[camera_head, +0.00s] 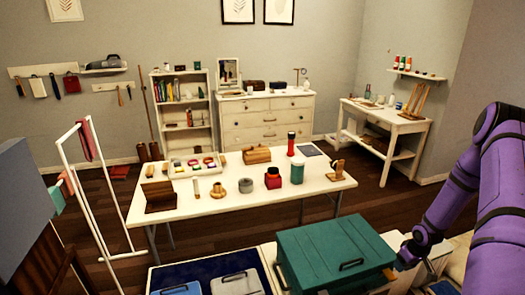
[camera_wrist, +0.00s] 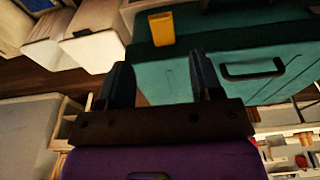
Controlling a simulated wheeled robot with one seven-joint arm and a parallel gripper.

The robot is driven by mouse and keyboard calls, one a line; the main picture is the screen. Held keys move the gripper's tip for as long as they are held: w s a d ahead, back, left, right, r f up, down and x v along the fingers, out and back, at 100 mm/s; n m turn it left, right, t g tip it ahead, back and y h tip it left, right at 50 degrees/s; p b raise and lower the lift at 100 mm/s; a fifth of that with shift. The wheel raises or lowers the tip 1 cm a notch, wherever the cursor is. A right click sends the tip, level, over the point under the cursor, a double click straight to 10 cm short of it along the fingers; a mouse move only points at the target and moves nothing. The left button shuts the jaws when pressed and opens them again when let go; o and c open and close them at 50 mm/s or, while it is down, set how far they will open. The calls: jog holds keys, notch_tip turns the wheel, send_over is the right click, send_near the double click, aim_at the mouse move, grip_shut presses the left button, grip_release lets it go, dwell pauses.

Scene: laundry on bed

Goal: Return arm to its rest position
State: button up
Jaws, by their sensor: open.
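My purple arm (camera_head: 455,205) comes in from the right side of the head view and bends down to the front right. My gripper (camera_head: 405,256) is low there, beside the right side of a teal chest with a dark handle. In the wrist view my gripper (camera_wrist: 163,80) shows two dark fingers spread apart with nothing between them. The teal chest (camera_wrist: 205,60) lies beyond the fingertips, with a small yellow piece (camera_wrist: 161,28) on its edge. I cannot tell from these views whether the fingers touch the chest.
The teal chest (camera_head: 325,240) stands front centre, close to my arm. Behind it is a white table (camera_head: 225,198) with jars and small items. A white rack (camera_head: 100,210) stands at left. A white side table (camera_head: 400,122) stands at back right. Dark floor is open between them.

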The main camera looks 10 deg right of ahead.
jog(key=w+a+r+h, duration=0.1)
jog(key=w+a+r, duration=0.15)
jog(key=r, duration=0.75)
jog(key=w+a+r+h, duration=0.1)
jog(key=a+r, duration=0.2)
jog(key=r, duration=0.8)
jog(key=w+a+r+h, duration=0.1)
jog(key=w+a+r, duration=0.15)
jog(key=r, duration=0.75)
jog(key=s+a+r+m+t, duration=0.1)
jog(key=s+a+r, duration=0.2)
jog(key=a+r, duration=0.4)
jog(key=s+a+r, duration=0.2)
jog(key=a+r, duration=0.2)
jog(key=r, duration=0.5)
jog(key=s+a+r+t+y, duration=0.1)
jog(key=s+a+r, duration=0.4)
jog(key=s+a, duration=0.3)
jog(key=s+a+r+t+y, duration=0.1)
jog(key=s+a+r, duration=0.4)
jog(key=s, duration=0.9)
jog(key=a, duration=0.3)
jog(key=shift+s+a+r+y, duration=0.25)
jog(key=shift+a+r+y, duration=0.05)
jog(key=shift+r+y, duration=0.1)
